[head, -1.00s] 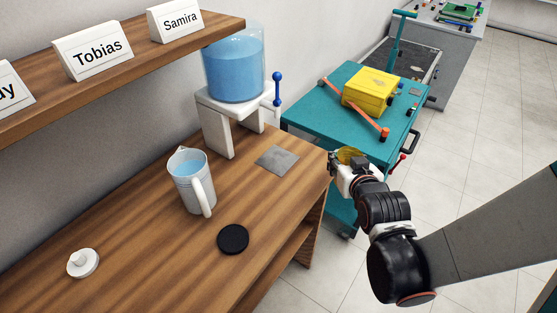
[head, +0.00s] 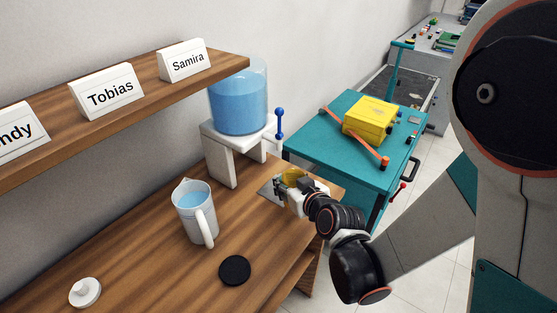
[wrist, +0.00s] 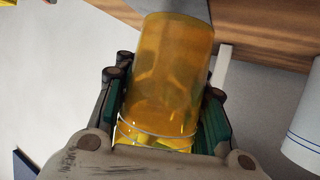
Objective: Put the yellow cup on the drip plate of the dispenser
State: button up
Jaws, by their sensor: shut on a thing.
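The yellow cup (head: 293,175) is see-through amber. It also fills the middle of the wrist view (wrist: 168,75), between the two fingers. My gripper (head: 284,187) is shut on it. In the head view, gripper and cup are over or beside the grey drip plate (head: 265,189), covering much of it. I cannot tell whether the cup touches the plate. The dispenser has a blue-filled tank (head: 239,108) on a white stand (head: 221,158) and a blue-knobbed lever (head: 279,122). The plate lies in front of the stand.
A water pitcher (head: 194,212), a black disc (head: 235,270) and a white lid (head: 85,292) are on the wooden counter (head: 150,270). A shelf with name cards (head: 110,92) overhangs the left. A teal cart (head: 330,130) with a yellow box (head: 370,118) stands behind at right.

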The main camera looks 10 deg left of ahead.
jog(key=w+a, duration=0.1)
jog(key=w, duration=0.1)
jog(key=w+a+b, duration=0.1)
jog(key=a, duration=0.1)
jog(key=w+a+b, duration=0.1)
jog(key=w, duration=0.1)
jog(key=shift+w+a+f, duration=0.15)
jog(key=shift+w+a, duration=0.1)
jog(key=shift+w, duration=0.05)
jog(key=shift+w+a, duration=0.45)
jog(key=shift+w, duration=0.15)
notch_tip(320, 180, down, 4)
jog(key=shift+w+a+r+b, duration=0.1)
jog(key=shift+r+b, duration=0.15)
jog(key=shift+b, duration=0.95)
jog(key=shift+r, duration=0.1)
jog(key=o, duration=1.3)
